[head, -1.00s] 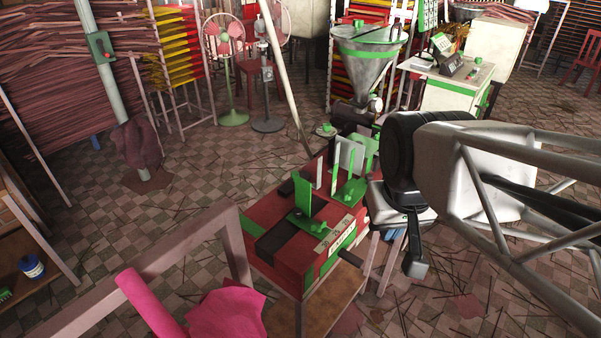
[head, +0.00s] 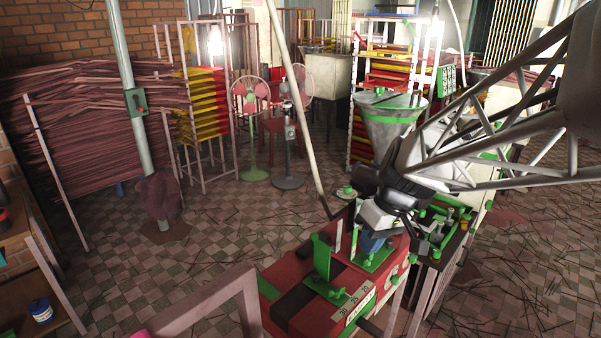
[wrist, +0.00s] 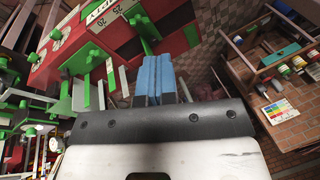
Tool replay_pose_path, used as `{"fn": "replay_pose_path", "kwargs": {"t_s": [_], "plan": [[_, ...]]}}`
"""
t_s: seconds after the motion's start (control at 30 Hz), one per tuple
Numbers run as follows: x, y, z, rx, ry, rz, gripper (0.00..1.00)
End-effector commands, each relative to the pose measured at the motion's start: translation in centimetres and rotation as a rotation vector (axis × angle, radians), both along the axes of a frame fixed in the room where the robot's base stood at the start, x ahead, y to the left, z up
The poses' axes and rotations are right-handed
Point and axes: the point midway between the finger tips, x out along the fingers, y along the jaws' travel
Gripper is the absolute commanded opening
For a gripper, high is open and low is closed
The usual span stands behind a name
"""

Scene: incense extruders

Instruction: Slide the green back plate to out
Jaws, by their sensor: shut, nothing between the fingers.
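The red machine (head: 300,283) carries two green plates with uprights. One green plate (head: 321,258) stands at the left, by a number scale. The other green plate (head: 368,261) lies farther right, partly hidden behind my gripper; which one is the back plate is not marked. My gripper (head: 374,247) points down close over this right-hand plate; contact cannot be told. In the wrist view, the blue fingers (wrist: 152,62) are together and empty. One green plate (wrist: 141,24) is just above the fingertips and another green plate (wrist: 86,58) is to their left.
A pale upright bar (head: 338,236) stands between the plates. A metal hopper (head: 390,125) rises behind, and a cluttered table (head: 449,240) stands at the right. A pink-grey frame (head: 215,305) is in front. Floor left of the machine is open.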

Motion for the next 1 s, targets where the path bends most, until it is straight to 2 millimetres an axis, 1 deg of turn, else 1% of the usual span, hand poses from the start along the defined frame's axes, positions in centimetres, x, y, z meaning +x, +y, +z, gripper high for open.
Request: {"fn": "replay_pose_path", "kwargs": {"t_s": [0.03,0.1,0.37,0.7,0.83,1.0], "plan": [[1.0,0.0,-0.5,0.017,0.005,0.021,0.00],[2.4,0.1,-1.0,0.042,0.004,0.056,0.00],[7.4,0.3,-3.2,0.143,-0.014,0.178,0.00],[13.7,0.3,-6.7,0.272,-0.070,0.317,0.00],[15.5,0.2,-7.9,0.307,-0.093,0.354,0.00],[16.6,0.1,-8.7,0.332,-0.111,0.379,0.00]]}}
